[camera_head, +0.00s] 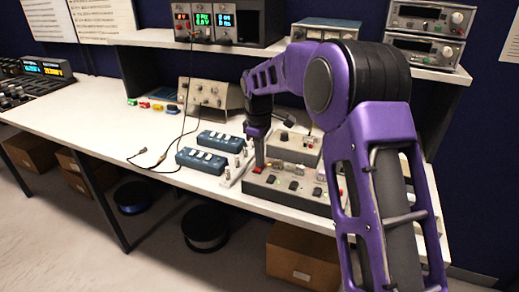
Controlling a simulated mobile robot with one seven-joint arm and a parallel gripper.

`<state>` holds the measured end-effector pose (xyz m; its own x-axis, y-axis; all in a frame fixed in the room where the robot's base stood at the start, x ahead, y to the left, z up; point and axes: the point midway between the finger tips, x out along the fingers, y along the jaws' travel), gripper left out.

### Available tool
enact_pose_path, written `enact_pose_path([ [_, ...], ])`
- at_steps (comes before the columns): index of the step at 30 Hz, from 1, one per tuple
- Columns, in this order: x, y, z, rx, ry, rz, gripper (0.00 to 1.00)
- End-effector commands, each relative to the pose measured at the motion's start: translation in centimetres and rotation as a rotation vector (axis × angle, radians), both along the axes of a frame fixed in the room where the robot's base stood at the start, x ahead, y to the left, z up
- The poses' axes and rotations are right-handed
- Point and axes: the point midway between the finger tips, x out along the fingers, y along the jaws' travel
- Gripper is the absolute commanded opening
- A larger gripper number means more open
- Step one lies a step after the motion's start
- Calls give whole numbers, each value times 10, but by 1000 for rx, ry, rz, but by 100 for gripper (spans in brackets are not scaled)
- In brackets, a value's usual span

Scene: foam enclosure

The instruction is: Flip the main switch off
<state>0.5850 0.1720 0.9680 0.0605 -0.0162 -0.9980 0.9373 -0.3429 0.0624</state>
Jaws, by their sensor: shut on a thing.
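A grey control panel (285,189) with several switches and knobs lies on the white bench, partly hidden by my purple arm. At its left end is a small red switch (258,170), which I take as the main switch. My gripper (259,160) points down onto it and is shut on it, with the fingertips small and partly hidden. Whether the switch is on or off cannot be told from here.
Two blue boxes (201,160) with white switches sit left of the panel. A second grey box (295,146) stands just behind it. A black cable (165,153) lies on the bench. The bench's left part (80,120) is mostly clear.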

Motion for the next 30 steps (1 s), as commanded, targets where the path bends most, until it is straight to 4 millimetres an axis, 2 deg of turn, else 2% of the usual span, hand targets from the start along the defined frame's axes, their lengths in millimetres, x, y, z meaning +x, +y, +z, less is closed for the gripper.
enact_pose_path([
  [10, 0, -3, -13, 5, 44, 1, 0],
  [30, 0, -4, -17, 4, 42, -1, 0],
])
